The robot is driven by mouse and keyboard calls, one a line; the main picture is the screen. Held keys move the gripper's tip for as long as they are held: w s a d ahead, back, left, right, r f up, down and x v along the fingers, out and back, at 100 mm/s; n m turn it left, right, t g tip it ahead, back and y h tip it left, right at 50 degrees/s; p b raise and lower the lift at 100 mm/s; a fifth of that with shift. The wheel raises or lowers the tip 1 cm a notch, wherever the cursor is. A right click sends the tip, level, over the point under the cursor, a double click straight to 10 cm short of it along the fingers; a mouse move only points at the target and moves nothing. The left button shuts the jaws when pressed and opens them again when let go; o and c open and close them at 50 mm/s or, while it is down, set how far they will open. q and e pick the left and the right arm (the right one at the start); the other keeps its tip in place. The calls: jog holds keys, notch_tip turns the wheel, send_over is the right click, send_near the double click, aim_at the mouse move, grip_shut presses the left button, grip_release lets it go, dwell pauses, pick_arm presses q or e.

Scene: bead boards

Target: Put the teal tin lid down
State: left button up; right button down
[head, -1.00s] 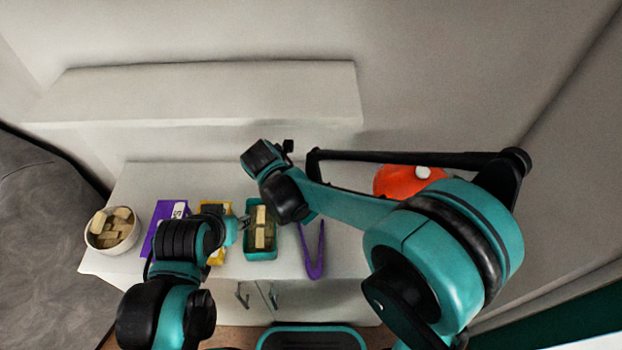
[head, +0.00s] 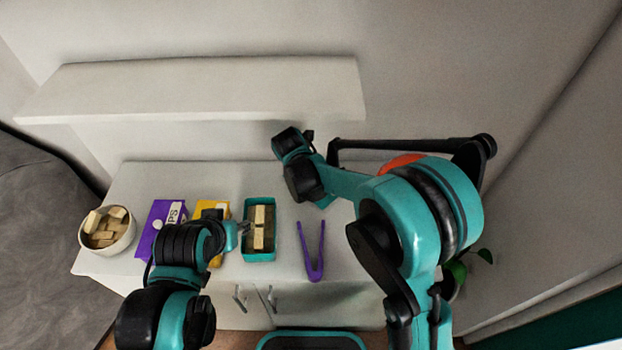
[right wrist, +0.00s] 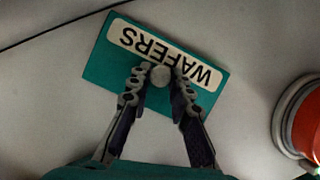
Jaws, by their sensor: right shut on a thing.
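The teal tin lid (right wrist: 105,65) carries a white "WAFERS" label and a round pale knob. My right gripper (right wrist: 160,78) is shut on that knob in the right wrist view. In the head view only a small part of the lid (head: 327,201) shows below my right arm, over the counter right of the open teal tin (head: 259,259). The frames do not show clearly whether the lid touches the counter. The tin holds pale wafer blocks (head: 259,215). My left gripper (head: 243,227) is at the tin's left side; its fingers are too small to read.
Purple tongs (head: 316,272) lie between tin and lid. A purple box (head: 158,215) and a yellow box (head: 215,206) stand left of the tin, a white bowl (head: 108,245) of blocks farther left. A red-orange object (right wrist: 307,125) is right of the lid. A shelf (head: 190,90) runs behind.

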jog(key=shift+f, duration=0.15)
jog(key=c, duration=1.4)
grip_release()
jog(key=shift+r, duration=0.25)
jog(key=p+v, duration=0.2)
jog(key=v, duration=0.3)
jog(key=shift+w, duration=0.1)
jog(key=s+a, duration=0.2)
jog(key=s, duration=0.1)
jog(key=s+a+p, duration=0.1)
jog(key=s+a, duration=0.1)
jog(key=s, duration=0.2)
jog(key=s+a+p, duration=0.1)
jog(key=s+a, duration=0.1)
jog(key=s, duration=0.1)
jog(key=shift+s, duration=0.3)
jog(key=shift+f, duration=0.1)
